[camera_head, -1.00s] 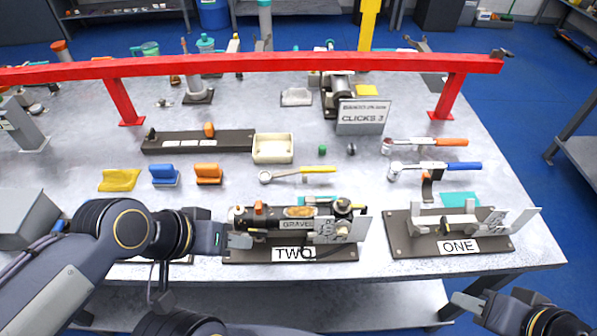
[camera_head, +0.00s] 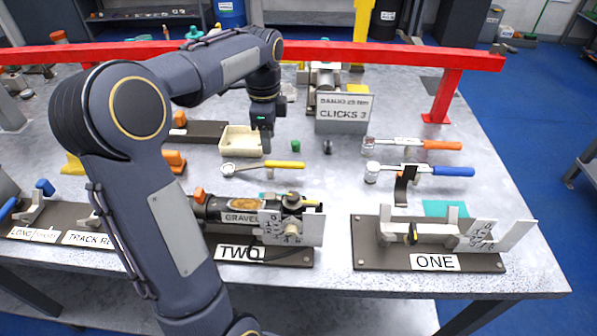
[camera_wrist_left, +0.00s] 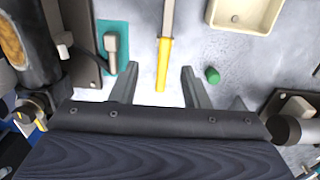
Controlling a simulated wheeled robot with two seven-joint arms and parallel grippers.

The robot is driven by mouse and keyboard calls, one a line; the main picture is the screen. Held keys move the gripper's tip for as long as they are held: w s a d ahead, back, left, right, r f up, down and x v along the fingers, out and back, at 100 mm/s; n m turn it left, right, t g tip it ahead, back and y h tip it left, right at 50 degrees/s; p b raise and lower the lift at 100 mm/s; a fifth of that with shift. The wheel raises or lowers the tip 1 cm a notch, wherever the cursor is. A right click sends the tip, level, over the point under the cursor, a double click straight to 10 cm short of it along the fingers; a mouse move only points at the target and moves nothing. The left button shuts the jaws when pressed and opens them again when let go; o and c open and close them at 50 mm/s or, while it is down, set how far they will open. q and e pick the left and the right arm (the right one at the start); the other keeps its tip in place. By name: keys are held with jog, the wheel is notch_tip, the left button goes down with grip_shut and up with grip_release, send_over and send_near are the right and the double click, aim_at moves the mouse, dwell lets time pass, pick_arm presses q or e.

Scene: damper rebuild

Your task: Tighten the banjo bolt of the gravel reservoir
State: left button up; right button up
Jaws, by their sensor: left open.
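The gravel reservoir (camera_head: 243,203), with a label reading GRAVEL, lies in the fixture marked TWO (camera_head: 270,255). A dark round fitting (camera_head: 292,201) sits at its right end; I cannot tell whether this is the banjo bolt. My left gripper (camera_head: 263,146) points down above the table behind the fixture, beside the cream tray. In the left wrist view its two fingers (camera_wrist_left: 158,88) are apart and empty, with the yellow-handled wrench (camera_wrist_left: 163,62) below between them. That wrench (camera_head: 270,166) lies flat on the table. My right gripper is out of view.
A sign (camera_head: 343,112) reads BANJO 25 Nm, CLICKS 3. Wrenches with orange (camera_head: 442,145) and blue (camera_head: 453,171) handles lie at right. Fixture ONE (camera_head: 375,262) stands front right. A red rail (camera_head: 400,55) spans the back. A green cap (camera_head: 296,146) stands near the cream tray (camera_head: 233,138).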

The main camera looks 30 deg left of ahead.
aim_at(270, 162)
pick_arm(q)
jog(key=f, duration=0.7)
jog(key=shift+w+a+f, duration=0.25)
jog(key=shift+w+f, duration=0.05)
jog(key=shift+f, duration=0.1)
grip_shut()
